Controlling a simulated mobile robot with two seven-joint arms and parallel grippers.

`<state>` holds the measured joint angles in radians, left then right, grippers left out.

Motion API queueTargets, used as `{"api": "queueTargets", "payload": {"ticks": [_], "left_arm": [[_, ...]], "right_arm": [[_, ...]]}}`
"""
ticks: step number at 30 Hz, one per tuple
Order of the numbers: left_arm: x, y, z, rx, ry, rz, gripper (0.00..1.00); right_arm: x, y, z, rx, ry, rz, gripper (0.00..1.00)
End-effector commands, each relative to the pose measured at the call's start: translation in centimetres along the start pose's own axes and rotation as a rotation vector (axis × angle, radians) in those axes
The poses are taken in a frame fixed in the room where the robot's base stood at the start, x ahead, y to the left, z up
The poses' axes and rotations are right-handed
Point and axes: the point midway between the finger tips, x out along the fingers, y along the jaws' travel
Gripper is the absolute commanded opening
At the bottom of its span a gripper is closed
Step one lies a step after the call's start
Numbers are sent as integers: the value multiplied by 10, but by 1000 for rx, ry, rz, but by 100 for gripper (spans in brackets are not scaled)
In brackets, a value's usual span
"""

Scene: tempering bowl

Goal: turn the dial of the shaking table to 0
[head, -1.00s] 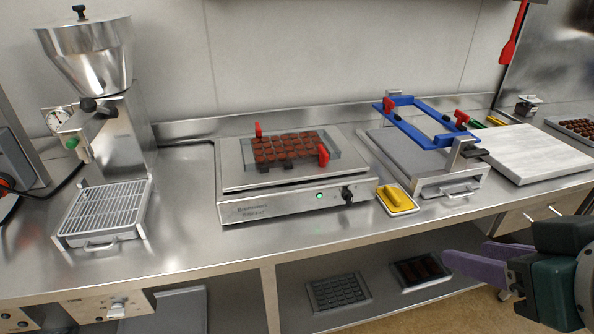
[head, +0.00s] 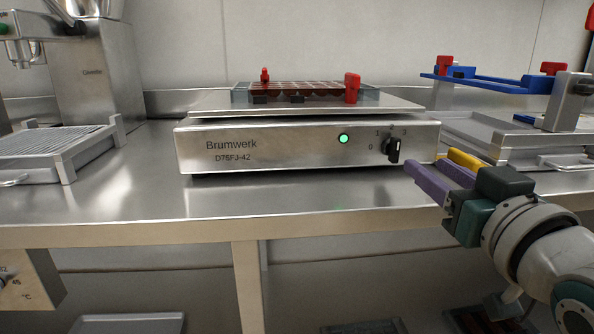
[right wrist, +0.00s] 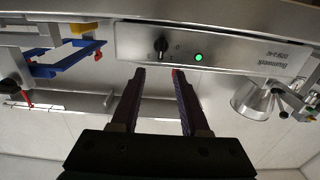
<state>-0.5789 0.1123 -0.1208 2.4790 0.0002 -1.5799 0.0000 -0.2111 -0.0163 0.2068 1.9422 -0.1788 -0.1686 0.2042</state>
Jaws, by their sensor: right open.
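The shaking table (head: 290,150), labelled Brumwerk, stands on the steel counter. Its black dial (head: 393,150) is at the right of the front panel, with marks 0 to 3 around it. Its grip stands roughly upright, away from the 0 at its left; the exact setting is hard to read. The green lamp (head: 344,139) beside it is lit. My right gripper (head: 428,168), with purple fingers, is open and empty in front of and right of the dial, not touching it. In the upside-down right wrist view the dial (right wrist: 160,46) shows beyond the open fingertips (right wrist: 157,71).
A mould with red clamps (head: 352,88) sits on the table's top plate. A yellow item (head: 465,160) lies just right of the shaking table, behind my right gripper. A blue frame (head: 500,82) stands farther right. The counter front is clear.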

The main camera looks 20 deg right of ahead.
Motion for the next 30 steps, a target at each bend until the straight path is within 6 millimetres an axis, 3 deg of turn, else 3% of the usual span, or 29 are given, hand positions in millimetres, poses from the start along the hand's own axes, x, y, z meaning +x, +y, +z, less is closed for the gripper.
{"api": "queueTargets", "payload": {"ticks": [5, 18, 30], "left_arm": [[4, -1, 2, 3, 0, -3, 36], [20, -3, 7, 10, -2, -10, 36], [21, -2, 8, 7, -1, -7, 36]], "right_arm": [[15, 0, 0, -1, 9, 0, 45], [88, 0, 1, 0, 6, 0, 45], [99, 0, 0, 0, 4, 0, 45]]}}
